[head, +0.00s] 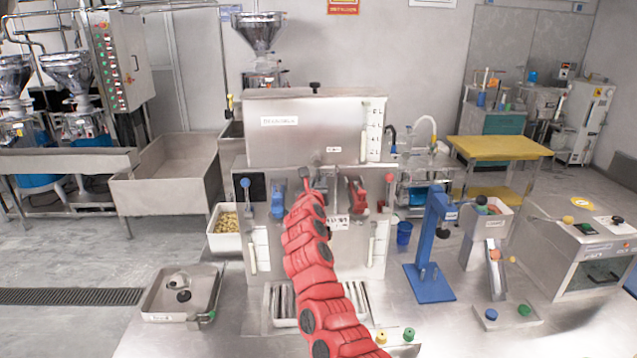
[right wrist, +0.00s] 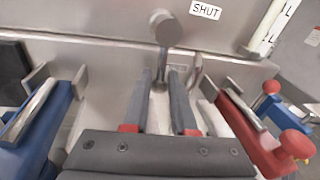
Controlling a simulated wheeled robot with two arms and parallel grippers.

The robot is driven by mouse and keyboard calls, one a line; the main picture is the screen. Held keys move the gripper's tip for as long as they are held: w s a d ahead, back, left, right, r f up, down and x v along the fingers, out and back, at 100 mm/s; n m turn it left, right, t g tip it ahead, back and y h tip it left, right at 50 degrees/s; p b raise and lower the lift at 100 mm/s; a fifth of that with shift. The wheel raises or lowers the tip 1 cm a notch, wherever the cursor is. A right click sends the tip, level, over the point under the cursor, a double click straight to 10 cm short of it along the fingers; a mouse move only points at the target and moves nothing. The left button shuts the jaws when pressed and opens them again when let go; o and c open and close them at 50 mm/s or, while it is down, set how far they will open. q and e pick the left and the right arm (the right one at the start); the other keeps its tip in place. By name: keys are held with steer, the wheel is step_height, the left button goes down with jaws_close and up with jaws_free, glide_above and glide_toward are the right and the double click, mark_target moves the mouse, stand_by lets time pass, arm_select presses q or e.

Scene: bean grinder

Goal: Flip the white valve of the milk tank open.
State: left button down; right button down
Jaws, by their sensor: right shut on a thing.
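The milk tank (head: 315,130) is a steel box at the centre of the head view, with a small SHUT label (head: 334,149) on its front. The label (right wrist: 205,10) also shows in the right wrist view. Below and left of it is a pale valve lever (right wrist: 165,30) with a round end, its stem running down between my fingertips. My right gripper (right wrist: 163,78) is shut on this lever. In the head view my red right arm reaches up to the tank front and mostly hides the gripper and valve. My left gripper is not in view.
A blue handle (right wrist: 38,120) and a red handle (right wrist: 255,130) flank my gripper closely. A blue stand (head: 432,250) is to the right on the steel table. A shallow steel tray (head: 155,300) lies to the left.

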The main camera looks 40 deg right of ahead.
steer(key=shift+f+m, duration=0.1)
steer(key=shift+m, duration=0.2)
steer(key=shift+w+a, duration=0.1)
steer(key=shift+a, duration=0.1)
steer(key=shift+f+m, duration=0.1)
steer(key=shift+m, duration=0.3)
steer(key=shift+f, duration=0.1)
steer(key=c, duration=0.7)
jaws_free()
steer(key=shift+w, duration=0.1)
